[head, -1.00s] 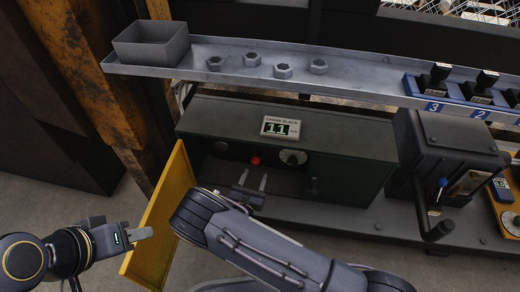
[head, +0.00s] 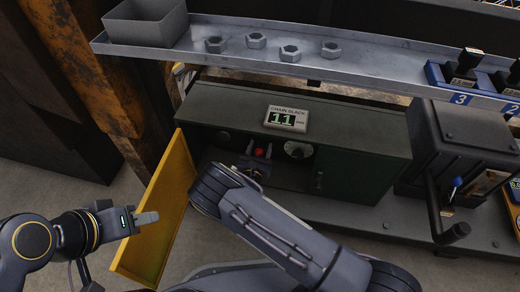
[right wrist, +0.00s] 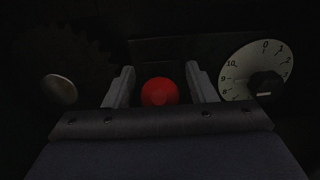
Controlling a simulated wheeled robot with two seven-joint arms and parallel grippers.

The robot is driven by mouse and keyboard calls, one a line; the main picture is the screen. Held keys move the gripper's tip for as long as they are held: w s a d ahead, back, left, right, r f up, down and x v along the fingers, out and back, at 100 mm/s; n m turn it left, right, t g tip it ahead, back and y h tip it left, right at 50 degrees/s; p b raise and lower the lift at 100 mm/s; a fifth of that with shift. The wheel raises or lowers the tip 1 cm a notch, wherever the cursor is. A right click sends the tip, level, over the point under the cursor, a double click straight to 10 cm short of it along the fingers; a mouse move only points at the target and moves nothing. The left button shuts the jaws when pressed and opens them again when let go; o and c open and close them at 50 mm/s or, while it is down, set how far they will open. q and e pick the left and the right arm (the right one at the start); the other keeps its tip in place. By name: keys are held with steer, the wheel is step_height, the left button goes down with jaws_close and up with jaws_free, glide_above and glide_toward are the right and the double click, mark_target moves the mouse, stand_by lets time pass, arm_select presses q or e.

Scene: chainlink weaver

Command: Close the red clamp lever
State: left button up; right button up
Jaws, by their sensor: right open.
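The red clamp lever's round knob (head: 260,153) sits inside the open green cabinet (head: 365,158). The right wrist view shows the red knob (right wrist: 159,92) end-on, centred between the fingers; the lever's shaft is not visible. My right gripper (head: 260,150) reaches into the cabinet, and in the right wrist view my right gripper (right wrist: 160,85) is open with a finger on each side of the knob and dark gaps beside it. I cannot tell whether it touches the knob. My left gripper (head: 147,218) is in front of the yellow door, its fingers appearing together.
The yellow door (head: 160,215) stands open at the cabinet's left. A white dial (right wrist: 255,70) lies right of the knob and a toothed wheel (right wrist: 60,80) left of it. A shelf (head: 235,55) with several nuts runs above. A crank machine (head: 470,150) stands at right.

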jaws_close()
steer(key=shift+s+f+t+b, duration=0.2)
steer(key=shift+f+t+b, duration=0.2)
steer(key=shift+b, duration=0.4)
steer(key=shift+s+a+f+t+h+b, duration=0.15)
steer(key=shift+f+t+h+b, duration=0.15)
steer(key=shift+t+b, duration=0.25)
steer(key=shift+s+f+t, duration=0.1)
steer(key=shift+s+t, duration=0.1)
steer(key=shift+t, duration=0.55)
steer(key=shift+s+f+t+h, duration=0.1)
steer(key=shift+f+t+h, duration=0.2)
steer(key=shift+t, duration=0.25)
steer(key=shift+s+f+t+h, duration=0.15)
steer(key=shift+t+h, duration=0.15)
steer(key=shift+t, duration=0.25)
steer(key=shift+f+t, duration=0.1)
steer(key=shift+t, duration=0.3)
steer(key=shift+a, duration=0.1)
